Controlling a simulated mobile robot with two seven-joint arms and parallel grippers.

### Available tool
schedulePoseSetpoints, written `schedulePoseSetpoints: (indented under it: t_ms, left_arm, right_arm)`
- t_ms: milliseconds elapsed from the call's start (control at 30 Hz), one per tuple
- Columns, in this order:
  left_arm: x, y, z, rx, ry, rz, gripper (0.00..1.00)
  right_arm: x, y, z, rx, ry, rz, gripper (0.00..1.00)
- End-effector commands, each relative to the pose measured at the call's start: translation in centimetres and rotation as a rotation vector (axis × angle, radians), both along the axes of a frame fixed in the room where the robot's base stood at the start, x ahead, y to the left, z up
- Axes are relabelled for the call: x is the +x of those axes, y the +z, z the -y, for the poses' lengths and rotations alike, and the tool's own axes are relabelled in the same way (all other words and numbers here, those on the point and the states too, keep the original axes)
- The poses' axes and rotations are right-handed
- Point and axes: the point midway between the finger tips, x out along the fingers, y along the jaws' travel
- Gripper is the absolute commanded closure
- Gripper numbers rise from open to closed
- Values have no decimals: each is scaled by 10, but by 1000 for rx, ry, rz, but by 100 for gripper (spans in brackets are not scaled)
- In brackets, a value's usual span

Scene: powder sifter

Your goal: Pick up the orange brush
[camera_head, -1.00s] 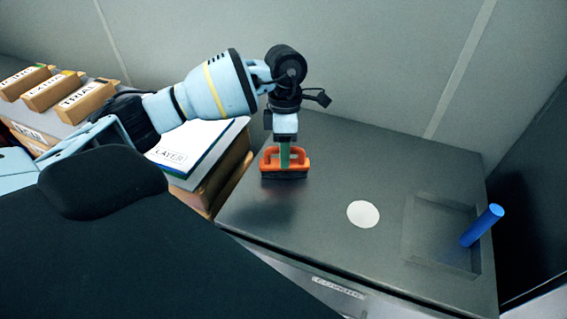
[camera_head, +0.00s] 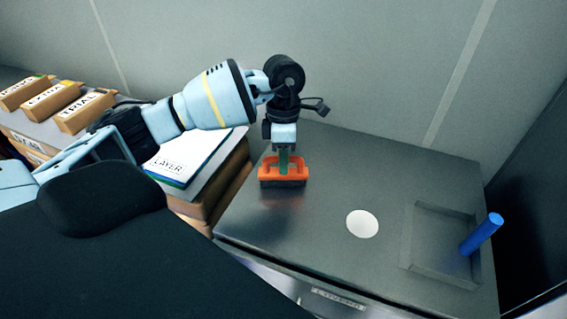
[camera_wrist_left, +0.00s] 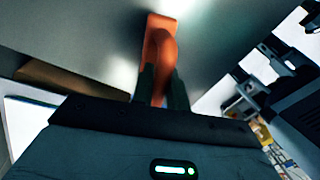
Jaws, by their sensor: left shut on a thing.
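The orange brush (camera_head: 268,176) has an arched orange handle and a dark base. It is at the back left of the dark worktop (camera_head: 320,200) in the head view. My left gripper (camera_head: 284,166) points down over it and is shut on its handle. In the left wrist view the brush's orange handle (camera_wrist_left: 158,50) shows between the dark fingers (camera_wrist_left: 160,85). I cannot tell whether the brush's base touches the worktop. My right gripper is not in view.
A white disc (camera_head: 362,223) lies on the worktop. Right of it is a square recess (camera_head: 432,237) with a blue cylinder (camera_head: 483,233) leaning at its edge. A white binder (camera_head: 190,155) and labelled boxes (camera_head: 82,110) are at the left.

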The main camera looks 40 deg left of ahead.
Motion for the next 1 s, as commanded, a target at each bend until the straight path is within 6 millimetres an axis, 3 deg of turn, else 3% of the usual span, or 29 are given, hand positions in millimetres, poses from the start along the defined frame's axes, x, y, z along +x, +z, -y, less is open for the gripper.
schedulePoseSetpoints:
  t_ms: [267, 800, 1000]
  left_arm:
    - [1, 33, 0, -1, 0, 4, 100]
    - [-110, 40, 5, 2, -2, -2, 100]
    - [-141, 43, 7, 1, 0, -1, 100]
  right_arm:
    - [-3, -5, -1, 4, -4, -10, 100]
    - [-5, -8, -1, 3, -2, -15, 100]
    - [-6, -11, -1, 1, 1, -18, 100]
